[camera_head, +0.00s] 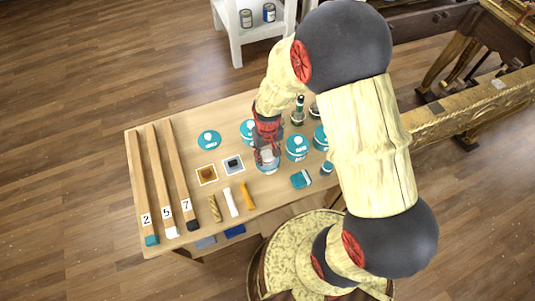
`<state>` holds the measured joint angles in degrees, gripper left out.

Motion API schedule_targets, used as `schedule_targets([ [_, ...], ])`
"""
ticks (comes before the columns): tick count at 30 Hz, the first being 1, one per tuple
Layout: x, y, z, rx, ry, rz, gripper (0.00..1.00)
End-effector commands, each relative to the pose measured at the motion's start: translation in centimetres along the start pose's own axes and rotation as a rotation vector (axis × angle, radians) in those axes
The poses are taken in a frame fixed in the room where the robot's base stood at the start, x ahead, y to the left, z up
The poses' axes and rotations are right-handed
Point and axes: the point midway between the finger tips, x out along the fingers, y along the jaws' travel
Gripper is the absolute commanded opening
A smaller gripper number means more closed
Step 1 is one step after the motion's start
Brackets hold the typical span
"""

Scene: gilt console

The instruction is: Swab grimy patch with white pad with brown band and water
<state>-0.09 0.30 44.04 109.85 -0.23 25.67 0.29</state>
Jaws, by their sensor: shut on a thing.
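My gripper (266,154) is above the middle of the wooden table, pointing down. It is shut on a small pale thing (267,160) whose shape is mostly hidden by the fingers, so I cannot tell whether it is the white pad with brown band. Two small framed squares lie left of it, a brown one (207,174) and a pale one with a dark centre (233,165). I cannot tell which surface is the grimy patch. Several teal-labelled round items stand around the gripper, such as one at its right (297,148). I cannot read which holds water.
Three long numbered sticks (157,185) lie at the table's left. Short yellow, white and orange sticks (230,203) lie at the front. A teal block (300,180) is right of them. A gilt beam (465,108) is at the right. A white shelf (236,45) stands behind.

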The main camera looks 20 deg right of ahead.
Motion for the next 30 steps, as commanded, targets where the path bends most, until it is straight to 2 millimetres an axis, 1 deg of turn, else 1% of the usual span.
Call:
schedule_targets([
  [17,0.66,0.0,-0.01,0.0,0.0,0.0,0.19],
  [30,0.64,0.0,0.0,0.0,0.0,0.0,0.19],
])
